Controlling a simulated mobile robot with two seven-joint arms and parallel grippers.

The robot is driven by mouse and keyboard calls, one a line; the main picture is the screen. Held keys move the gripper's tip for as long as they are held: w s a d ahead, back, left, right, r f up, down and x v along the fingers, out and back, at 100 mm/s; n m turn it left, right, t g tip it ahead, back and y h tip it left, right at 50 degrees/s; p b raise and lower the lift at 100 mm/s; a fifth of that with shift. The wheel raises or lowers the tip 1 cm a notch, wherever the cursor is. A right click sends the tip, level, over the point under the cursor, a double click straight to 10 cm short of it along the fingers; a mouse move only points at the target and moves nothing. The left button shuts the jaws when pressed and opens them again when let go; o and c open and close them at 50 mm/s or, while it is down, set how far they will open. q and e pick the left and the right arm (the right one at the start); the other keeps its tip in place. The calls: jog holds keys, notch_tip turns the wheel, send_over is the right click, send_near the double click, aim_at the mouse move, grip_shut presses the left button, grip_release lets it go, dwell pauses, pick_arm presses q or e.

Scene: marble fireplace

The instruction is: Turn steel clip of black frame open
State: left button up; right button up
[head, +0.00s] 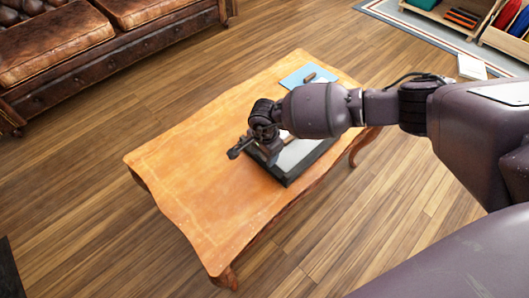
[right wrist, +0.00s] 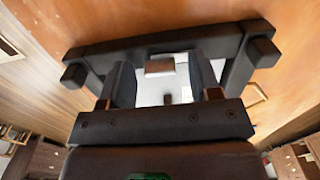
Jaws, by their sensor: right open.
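The black frame (head: 289,180) lies flat on the wooden table, with a pale panel inside its dark border. My right gripper (head: 252,148) is over the frame's left part, its jaws wide apart and nothing seen held. The gripper and arm cover much of the frame in the head view. In the right wrist view the pale panel (right wrist: 183,84) shows between dark parts. A small grey-brown piece (right wrist: 160,65) shows against it; I cannot tell whether it is the steel clip. Contact between gripper and frame cannot be told. My left gripper is not in view.
The wooden table (head: 195,170) is bare on its left and front. A blue flat item (head: 297,76) and a small brown-handled tool (head: 310,76) lie at its far end. A brown leather sofa (head: 80,60) stands at upper left. Open shelving (head: 455,17) is at upper right.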

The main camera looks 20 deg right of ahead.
jog(key=shift+r, duration=0.5)
pick_arm(q)
jog(key=p, duration=0.1)
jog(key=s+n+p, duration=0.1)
jog(key=p, duration=0.1)
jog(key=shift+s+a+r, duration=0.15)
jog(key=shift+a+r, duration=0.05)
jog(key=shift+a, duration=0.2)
pick_arm(e)
notch_tip(320, 180, up, 10)
jog(key=shift+f, duration=0.15)
jog(key=shift+s, duration=0.15)
